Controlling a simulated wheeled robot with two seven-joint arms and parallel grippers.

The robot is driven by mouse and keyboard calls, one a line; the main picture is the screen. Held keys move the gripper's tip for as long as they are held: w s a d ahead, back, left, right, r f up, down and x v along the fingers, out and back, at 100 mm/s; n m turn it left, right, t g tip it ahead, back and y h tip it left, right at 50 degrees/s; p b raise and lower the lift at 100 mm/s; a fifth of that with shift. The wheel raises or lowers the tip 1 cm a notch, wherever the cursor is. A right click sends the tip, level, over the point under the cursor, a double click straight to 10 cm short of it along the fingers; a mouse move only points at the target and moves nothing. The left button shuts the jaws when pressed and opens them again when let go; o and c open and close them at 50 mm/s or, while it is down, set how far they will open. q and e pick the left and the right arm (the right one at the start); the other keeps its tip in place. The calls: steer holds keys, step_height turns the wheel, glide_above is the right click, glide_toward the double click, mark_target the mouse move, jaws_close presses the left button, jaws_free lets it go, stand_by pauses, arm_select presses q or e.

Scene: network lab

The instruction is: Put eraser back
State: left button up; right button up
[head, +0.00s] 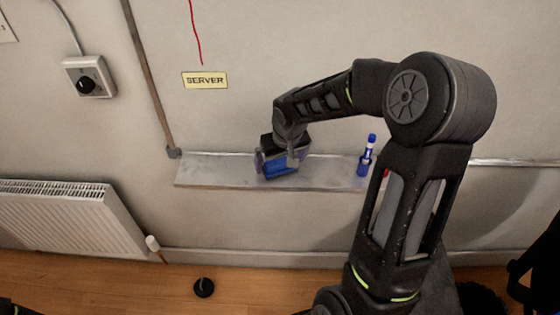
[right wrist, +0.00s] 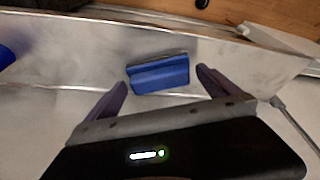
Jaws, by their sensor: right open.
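The blue eraser (head: 281,169) lies on the grey wall ledge (head: 215,173), below the SERVER label. In the right wrist view the eraser (right wrist: 160,76) rests on the ledge (right wrist: 230,57) with its dark edge toward the room side. My right gripper (head: 278,160) is open at the eraser. In the right wrist view its fingers (right wrist: 163,97) stand to either side of the eraser, with gaps showing and no grip on it. In the head view the gripper partly hides the eraser. My left gripper does not show.
A blue-and-white marker or bottle (head: 368,157) stands on the ledge to the right, near my right arm. A radiator (head: 65,220) is at the left, a pipe (head: 150,80) runs down to the ledge's left end. A small black round object (head: 204,287) lies on the wooden floor.

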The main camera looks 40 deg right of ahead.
steer(key=b+v, duration=0.1)
steer(key=v, duration=1)
steer(key=shift+r, duration=0.25)
steer(key=shift+s, duration=0.15)
